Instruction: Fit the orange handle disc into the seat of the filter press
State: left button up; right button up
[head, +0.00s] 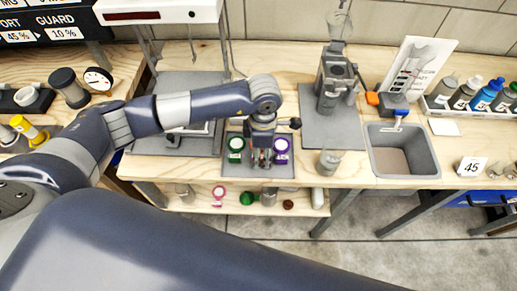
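My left gripper (263,158) points down over a dark mat (286,171) at the front of the wooden counter. No orange handle disc shows clearly; the gripper covers the middle of the mat. A grey upright machine (333,75), possibly the filter press, stands on a grey mat behind and to the right. I cannot make out its seat. My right gripper is not in view.
A sink (401,150) and a small orange item (372,98) are to the right. A clear cup (329,161) stands at the counter's front edge. A white-topped machine (160,11) rises behind my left arm. The lower shelf holds a pink-handled item (218,193) and a green one (247,198).

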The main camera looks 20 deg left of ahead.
pick_arm(q)
jog(key=shift+f, duration=0.3)
jog(key=c, duration=0.9)
jog(key=shift+r, duration=0.1)
